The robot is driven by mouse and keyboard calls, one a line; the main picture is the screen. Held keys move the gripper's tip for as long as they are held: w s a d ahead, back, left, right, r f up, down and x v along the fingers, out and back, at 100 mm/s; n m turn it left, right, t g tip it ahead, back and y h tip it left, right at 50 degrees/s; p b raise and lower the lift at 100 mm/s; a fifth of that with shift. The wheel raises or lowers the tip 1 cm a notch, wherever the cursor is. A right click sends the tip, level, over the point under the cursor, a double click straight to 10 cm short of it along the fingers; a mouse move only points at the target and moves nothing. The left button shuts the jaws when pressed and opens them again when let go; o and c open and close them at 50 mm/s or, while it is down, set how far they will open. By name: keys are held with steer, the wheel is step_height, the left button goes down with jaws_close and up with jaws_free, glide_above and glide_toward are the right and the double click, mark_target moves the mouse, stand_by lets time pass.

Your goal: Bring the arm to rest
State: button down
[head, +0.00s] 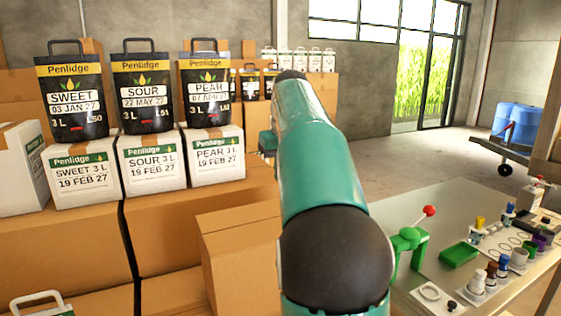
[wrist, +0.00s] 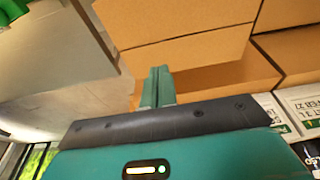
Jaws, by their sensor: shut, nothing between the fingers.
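My arm, teal with dark joints, rises through the middle of the head view and reaches away toward the back. Its far end hides most of my gripper there. In the wrist view my gripper (wrist: 158,84) shows at the centre, its two teal fingers together and empty. A brown cardboard box (wrist: 185,45) lies beyond the fingertips in that view. I cannot tell how far the fingers are from it.
Cardboard boxes (head: 60,245) carry white cartons (head: 152,163) and black Penlidge bags (head: 142,95) at left. At right a table (head: 400,195) holds a green press (head: 408,240), a green tray (head: 459,254) and several small bottles. Open floor (head: 400,155) lies behind.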

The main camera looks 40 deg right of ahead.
steer(key=v, duration=0.2)
steer(key=shift+w+r, duration=0.2)
steer(key=shift+r, duration=0.15)
steer(key=s+a+f+n+t, duration=0.1)
steer(key=s+a+f, duration=0.25)
steer(key=a, duration=0.65)
steer(key=s+a+f+t, duration=0.15)
steer(key=s+a, duration=0.25)
steer(key=a, duration=0.6)
steer(key=s+a+f+n, duration=0.2)
steer(key=s+a+f, duration=0.9)
steer(key=f, duration=0.4)
steer(key=shift+s+a+y, duration=0.25)
steer(key=shift+a+y, duration=0.15)
steer(key=shift+a, duration=0.1)
steer(key=shift+f+t, duration=0.1)
steer(key=shift+t, duration=0.15)
